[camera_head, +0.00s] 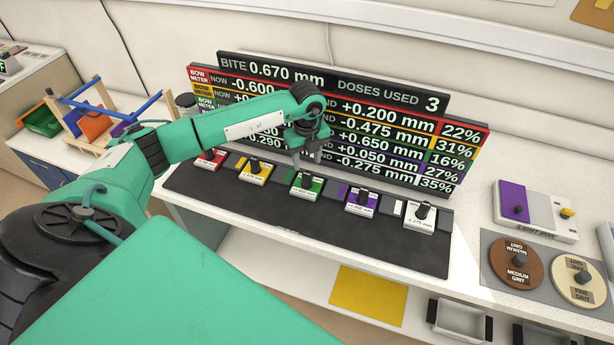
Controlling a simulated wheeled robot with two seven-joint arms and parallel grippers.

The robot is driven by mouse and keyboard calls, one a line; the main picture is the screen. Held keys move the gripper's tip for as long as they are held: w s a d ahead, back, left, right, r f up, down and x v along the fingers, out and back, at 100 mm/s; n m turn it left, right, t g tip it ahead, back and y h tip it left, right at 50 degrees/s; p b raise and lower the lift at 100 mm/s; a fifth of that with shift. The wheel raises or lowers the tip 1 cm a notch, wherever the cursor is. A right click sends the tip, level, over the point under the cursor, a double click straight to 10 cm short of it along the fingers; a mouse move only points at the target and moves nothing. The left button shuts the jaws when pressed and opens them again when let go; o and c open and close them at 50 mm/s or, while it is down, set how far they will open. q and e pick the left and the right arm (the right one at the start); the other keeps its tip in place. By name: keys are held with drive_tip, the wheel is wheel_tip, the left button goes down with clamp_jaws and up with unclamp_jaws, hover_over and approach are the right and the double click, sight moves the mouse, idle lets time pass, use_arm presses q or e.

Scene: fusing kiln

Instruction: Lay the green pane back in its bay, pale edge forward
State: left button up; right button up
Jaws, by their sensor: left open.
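The green pane (296,191) is a small block with a dark knob and a pale label. It sits on the long black tray (300,224), the middle one in a row of coloured panes. My left gripper (307,158) is open, its fingers pointing down just above and behind the green pane's knob. The fingers look empty and apart from the knob, though the exact height gap is hard to tell. A pale edge on the green pane cannot be made out at this size. My right gripper is not in view.
Red (208,160), yellow (254,172), purple (360,204) and white (420,218) panes share the row. A readout board (463,140) stands close behind. A light box (537,210) and grit discs (516,263) lie right. The tray's front strip is bare.

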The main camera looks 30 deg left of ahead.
sight(307, 174)
use_arm(q)
drive_tip(key=shift+r+b, duration=0.45)
drive_tip(key=shift+r, duration=1.5)
